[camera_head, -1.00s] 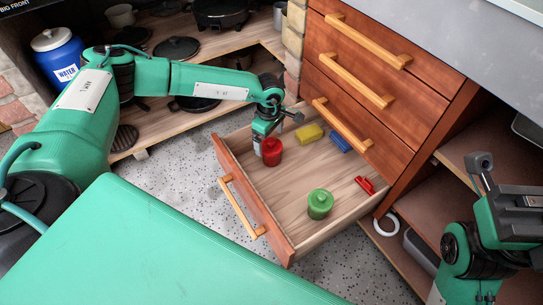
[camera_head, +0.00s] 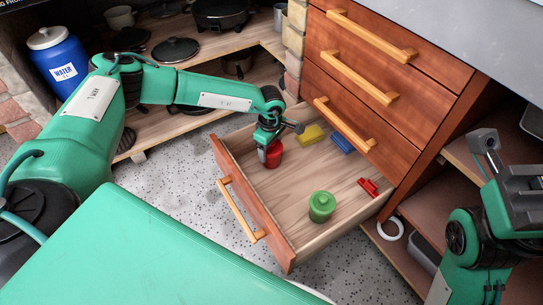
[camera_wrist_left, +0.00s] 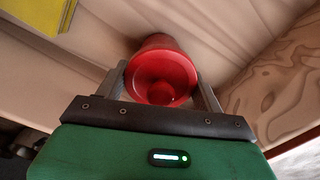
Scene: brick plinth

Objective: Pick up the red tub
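The red tub (camera_head: 274,158) stands in the open drawer (camera_head: 240,192), near its front left corner. My left gripper (camera_head: 268,151) is down at the tub from above and hides part of it. The fingers are close beside the tub; firm contact cannot be made out. My right gripper (camera_head: 510,180) is at the right edge, away from the drawer, its fingers unclear.
A green tub (camera_head: 321,207), a yellow block (camera_head: 311,135), a blue block (camera_head: 342,144) and a small red item (camera_head: 369,187) are also in the drawer. Shut drawers (camera_head: 375,80) rise behind. A low shelf with pans (camera_head: 176,50) stands at the back left.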

